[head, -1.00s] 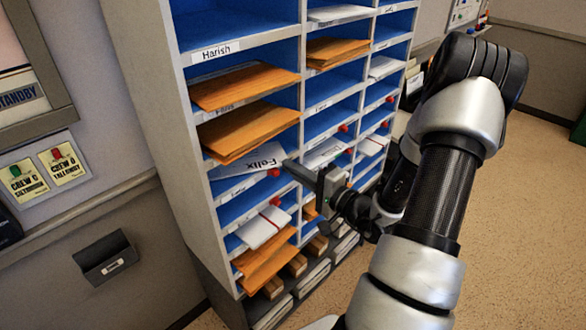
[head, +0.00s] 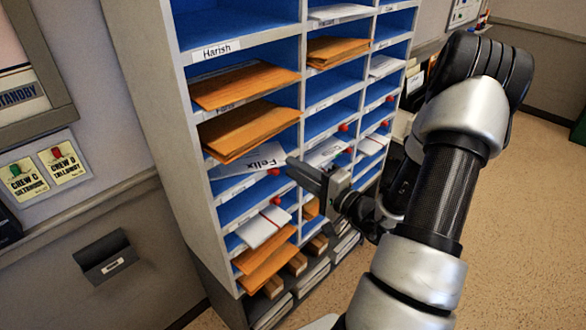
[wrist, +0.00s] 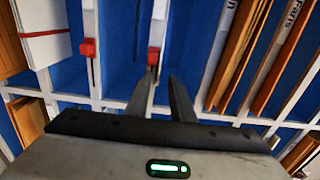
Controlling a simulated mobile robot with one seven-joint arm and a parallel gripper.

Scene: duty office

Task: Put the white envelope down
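A white envelope marked "Felix" (head: 236,167) lies in a blue slot of the left column of the rack, below the orange envelopes, its near end at the slot's front. My gripper (head: 292,166) is just right of the envelope's near end in the head view; I cannot tell whether they touch. In the wrist view my gripper (wrist: 158,92) shows two dark fingers apart, with no envelope visible between them. The white envelope cannot be made out clearly in the wrist view.
The grey rack (head: 150,120) has several slots. Orange envelopes (head: 250,130) fill the slots above, and a white bundle with a red band (head: 264,227) lies below. Red tabs (wrist: 88,48) stick out from shelf edges close to my fingers. Open floor (head: 510,220) is at the right.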

